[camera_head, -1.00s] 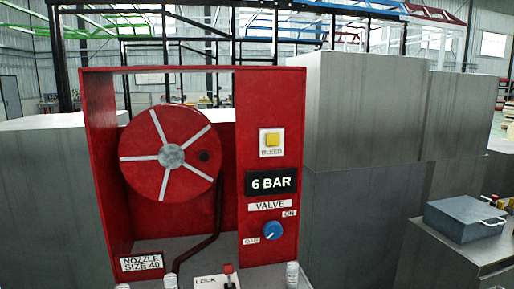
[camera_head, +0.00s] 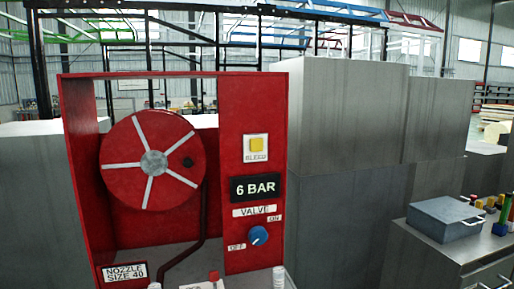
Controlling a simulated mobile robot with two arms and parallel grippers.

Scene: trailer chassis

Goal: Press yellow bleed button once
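The yellow bleed button (camera_head: 257,144) sits in a white square plate labelled BLEED, high on the right panel of a red hose cabinet (camera_head: 236,101). Below it a black display (camera_head: 257,188) reads 6 BAR. Under that is a blue valve knob (camera_head: 258,236) between OFF and ON labels; which way it points is hard to tell. A red hose reel (camera_head: 129,139) with white spokes fills the cabinet's left side. Neither of my grippers shows in the head view. Nothing covers the button.
Large grey metal blocks (camera_head: 340,115) stand right of the cabinet. A blue-grey case (camera_head: 445,219) lies on a grey cabinet (camera_head: 420,255) at the right, with small coloured items behind it. A red-topped lever (camera_head: 214,277) shows at the bottom edge.

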